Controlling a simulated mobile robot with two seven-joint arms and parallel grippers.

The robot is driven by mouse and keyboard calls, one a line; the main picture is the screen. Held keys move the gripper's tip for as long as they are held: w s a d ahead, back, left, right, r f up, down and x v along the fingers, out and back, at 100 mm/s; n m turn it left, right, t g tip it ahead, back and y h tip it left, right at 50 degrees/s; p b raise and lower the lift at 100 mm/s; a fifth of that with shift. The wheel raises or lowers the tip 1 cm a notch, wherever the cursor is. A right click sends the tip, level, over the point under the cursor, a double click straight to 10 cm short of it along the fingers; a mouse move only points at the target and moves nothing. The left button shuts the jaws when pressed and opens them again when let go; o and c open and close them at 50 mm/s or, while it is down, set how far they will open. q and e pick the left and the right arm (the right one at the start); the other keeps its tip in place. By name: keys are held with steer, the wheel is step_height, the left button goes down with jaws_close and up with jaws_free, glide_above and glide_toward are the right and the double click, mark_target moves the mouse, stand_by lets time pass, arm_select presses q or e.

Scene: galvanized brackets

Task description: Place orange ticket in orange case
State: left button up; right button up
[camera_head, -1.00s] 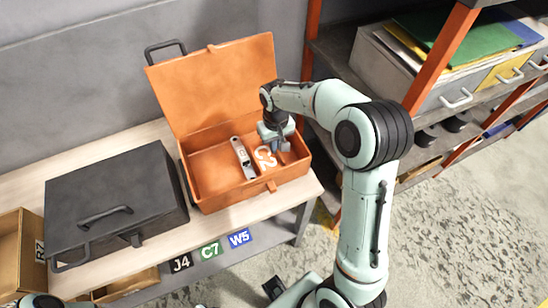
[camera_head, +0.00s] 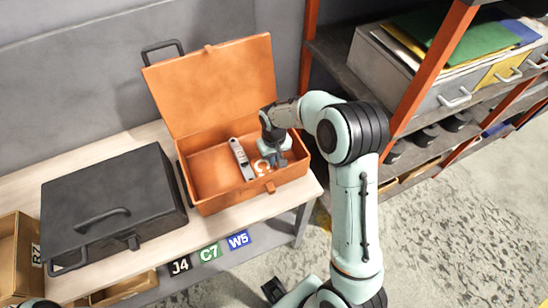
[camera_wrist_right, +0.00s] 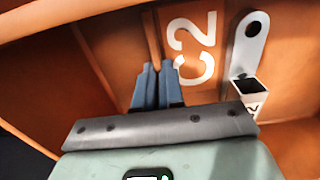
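The open orange case (camera_head: 205,168) stands on the bench with its lid tilted back. My right gripper (camera_head: 272,158) reaches down inside its right half. In the right wrist view, its blue fingers (camera_wrist_right: 157,68) are close together, apparently on the edge of the orange ticket (camera_wrist_right: 190,75), which bears a white C2. The ticket's orange blends with the case, so its outline is hard to make out. In the head view, the ticket's white marking (camera_head: 262,167) is partly hidden by the gripper.
Shelving with orange posts (camera_head: 425,75) stands at the right.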

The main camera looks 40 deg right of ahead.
steer(key=o, duration=0.4)
steer(key=shift+c, duration=0.2)
steer(key=shift+r, duration=0.2)
step_height(320, 180, up, 12)
steer(key=p, duration=0.1)
stand_by(0.4)
